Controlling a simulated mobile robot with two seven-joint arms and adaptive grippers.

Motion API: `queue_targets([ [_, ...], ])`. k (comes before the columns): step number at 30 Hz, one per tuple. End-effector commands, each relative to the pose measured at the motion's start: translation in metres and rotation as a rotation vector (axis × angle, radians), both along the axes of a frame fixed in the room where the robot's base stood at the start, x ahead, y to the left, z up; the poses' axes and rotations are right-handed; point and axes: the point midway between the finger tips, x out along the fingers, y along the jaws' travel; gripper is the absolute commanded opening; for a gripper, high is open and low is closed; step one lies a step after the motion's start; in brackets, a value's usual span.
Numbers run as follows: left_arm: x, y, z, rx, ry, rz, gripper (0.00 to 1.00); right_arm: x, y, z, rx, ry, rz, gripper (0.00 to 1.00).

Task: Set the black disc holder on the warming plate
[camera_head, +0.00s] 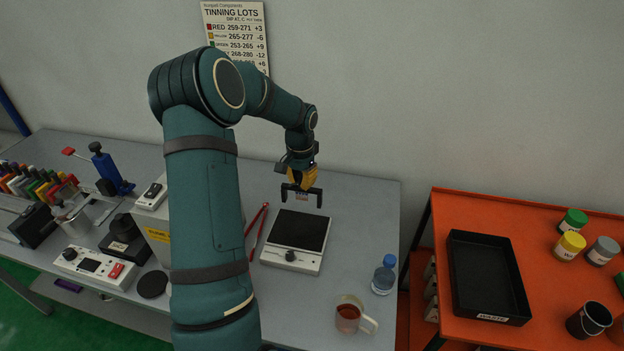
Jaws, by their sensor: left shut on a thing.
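The warming plate (308,231) is a pale box with a dark square top and a knob at its front, standing on the grey bench. My left gripper (302,186), at the end of the teal arm, is shut on a black bracket-shaped thing with two downward ends and a small label, which I take to be the black disc holder (318,194). It shows just beyond the plate's back edge in the picture and appears to be held above the bench. The exact height and the finger contact are too small to tell. The plate's top looks bare. My right gripper is not in view.
Red-handled tongs (256,228) lie left of the plate. A mug of reddish liquid (348,316) and a blue-capped bottle (384,276) stand front right. My arm hides part of the bench. A black waste tray (525,319) lies on the orange table (445,330).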

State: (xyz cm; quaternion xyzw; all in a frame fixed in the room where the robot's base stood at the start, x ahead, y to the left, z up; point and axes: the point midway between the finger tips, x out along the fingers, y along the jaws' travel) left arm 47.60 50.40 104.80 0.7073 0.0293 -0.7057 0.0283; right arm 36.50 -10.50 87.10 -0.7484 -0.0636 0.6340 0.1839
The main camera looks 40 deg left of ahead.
Motion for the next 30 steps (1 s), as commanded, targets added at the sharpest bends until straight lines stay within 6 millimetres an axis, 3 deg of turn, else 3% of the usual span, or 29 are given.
queue_targets([
  [18,0.0,-0.001,-0.054,0.0,0.001,-0.005,0.0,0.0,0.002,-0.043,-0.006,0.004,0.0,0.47],
  [30,0.0,0.0,-0.061,0.0,0.0,-0.005,0.0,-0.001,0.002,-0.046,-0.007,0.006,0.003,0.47],
])
